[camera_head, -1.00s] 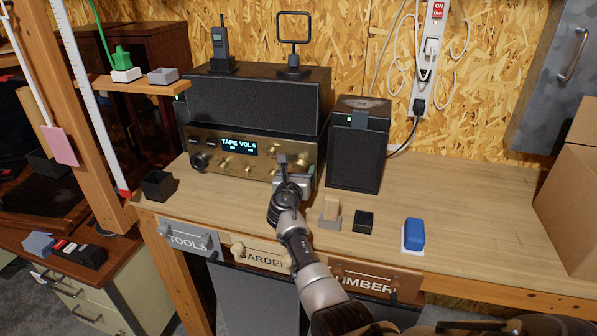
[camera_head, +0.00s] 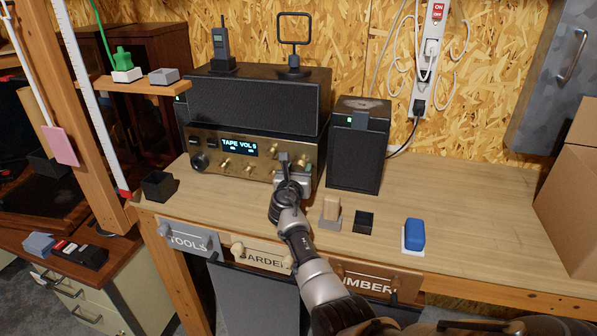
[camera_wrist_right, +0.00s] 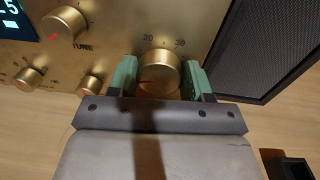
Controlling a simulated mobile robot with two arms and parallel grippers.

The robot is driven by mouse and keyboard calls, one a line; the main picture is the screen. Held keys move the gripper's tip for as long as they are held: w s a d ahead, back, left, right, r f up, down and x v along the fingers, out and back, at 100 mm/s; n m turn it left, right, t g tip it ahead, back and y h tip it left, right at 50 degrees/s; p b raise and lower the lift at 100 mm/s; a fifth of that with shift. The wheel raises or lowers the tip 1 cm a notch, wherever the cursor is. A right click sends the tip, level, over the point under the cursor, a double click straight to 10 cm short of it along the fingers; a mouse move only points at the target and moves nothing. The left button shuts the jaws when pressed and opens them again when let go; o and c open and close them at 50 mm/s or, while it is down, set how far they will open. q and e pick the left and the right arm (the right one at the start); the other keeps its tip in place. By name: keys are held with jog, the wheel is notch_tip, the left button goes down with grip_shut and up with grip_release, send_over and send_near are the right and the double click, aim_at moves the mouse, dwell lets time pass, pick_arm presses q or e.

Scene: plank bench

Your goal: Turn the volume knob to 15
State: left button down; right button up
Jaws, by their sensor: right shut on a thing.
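The brass receiver (camera_head: 212,158) stands at the back of the bench, with a lit display (camera_head: 239,147) reading TAPE VOL and a small digit. In the right wrist view the digit at the edge of the display (camera_wrist_right: 12,10) looks like a 5. The volume knob (camera_wrist_right: 159,73) is a round brass knob with 20 and 30 marked above it. Its red pointer mark faces left. My right gripper (camera_wrist_right: 160,80) is shut on this knob, one green finger on each side. In the head view the gripper (camera_head: 290,172) hides the knob. My left gripper is not in view.
A black speaker (camera_head: 357,150) stands close to the right of the receiver. Other knobs, such as the tune knob (camera_wrist_right: 65,23), sit to the left.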

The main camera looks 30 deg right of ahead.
jog(key=m+b, duration=0.4)
jog(key=m, duration=0.1)
jog(key=shift+f+b, duration=0.3)
jog(key=shift+b, duration=0.05)
jog(key=shift+s+r+m+h+b, duration=0.1)
jog(key=shift+m+h+b, duration=0.2)
jog(key=shift+m+b, duration=1.8)
jog(key=shift+m, duration=0.5)
jog(key=o, duration=0.9)
jog(key=shift+d, duration=0.1)
jog(key=v, duration=1)
jog(key=shift+s+a, duration=0.25)
jog(key=shift+a, duration=0.1)
